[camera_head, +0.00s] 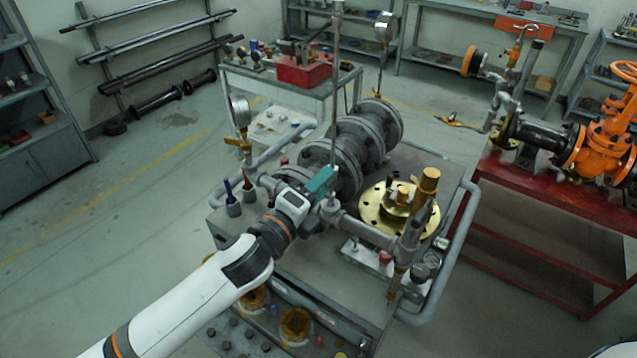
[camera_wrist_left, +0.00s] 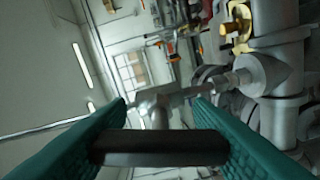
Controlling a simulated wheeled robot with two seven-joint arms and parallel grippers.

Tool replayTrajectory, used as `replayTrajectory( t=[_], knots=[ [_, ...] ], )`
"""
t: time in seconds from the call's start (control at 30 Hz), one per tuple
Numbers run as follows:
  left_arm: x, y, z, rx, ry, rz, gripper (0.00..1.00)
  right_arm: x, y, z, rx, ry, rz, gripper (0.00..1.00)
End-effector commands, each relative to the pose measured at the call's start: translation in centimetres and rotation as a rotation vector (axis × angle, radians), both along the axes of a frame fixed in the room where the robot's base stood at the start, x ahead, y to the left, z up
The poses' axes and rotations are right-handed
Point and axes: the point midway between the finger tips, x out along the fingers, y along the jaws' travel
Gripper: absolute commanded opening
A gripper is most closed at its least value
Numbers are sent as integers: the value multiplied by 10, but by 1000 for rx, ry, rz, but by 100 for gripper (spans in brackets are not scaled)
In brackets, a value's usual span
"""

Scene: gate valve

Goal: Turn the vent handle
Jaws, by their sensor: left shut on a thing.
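The vent handle (camera_wrist_left: 160,147) is a short dark bar in the left wrist view, lying crosswise between the two teal fingers of my left gripper (camera_wrist_left: 162,140). A finger meets each end of the bar, and the gripper is shut on it. In the head view my left gripper (camera_head: 320,184) is at the grey pipework of the valve rig, beside the foot of a tall thin vertical pipe (camera_head: 336,100). The handle is hidden there by the gripper. My right gripper is not in view.
Large grey flanges (camera_head: 350,145) stand behind the gripper. A brass flange (camera_head: 398,208) and grey side piping lie to its right. Two small bottles (camera_head: 233,197) stand to its left. A red bench (camera_head: 555,190) with an orange valve (camera_head: 602,140) is at right. Open floor lies left.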

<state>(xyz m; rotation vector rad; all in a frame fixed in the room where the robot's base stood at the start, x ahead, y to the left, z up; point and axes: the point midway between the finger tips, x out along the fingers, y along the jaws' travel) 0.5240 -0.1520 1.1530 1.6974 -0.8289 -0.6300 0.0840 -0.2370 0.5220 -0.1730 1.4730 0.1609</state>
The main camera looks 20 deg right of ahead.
Motion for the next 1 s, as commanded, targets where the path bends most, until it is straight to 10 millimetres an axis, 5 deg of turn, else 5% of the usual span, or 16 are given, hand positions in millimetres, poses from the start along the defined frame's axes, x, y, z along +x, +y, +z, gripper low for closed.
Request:
replayTrajectory(
  t=[0.9,0.93,1.0],
  knots=[
    [0,0,-1,-112,146,0,24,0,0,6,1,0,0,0],
    [0,0,-1,-112,146,0,49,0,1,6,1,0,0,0],
    [0,0,-1,-112,146,0,60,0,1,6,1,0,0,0]
  ],
)
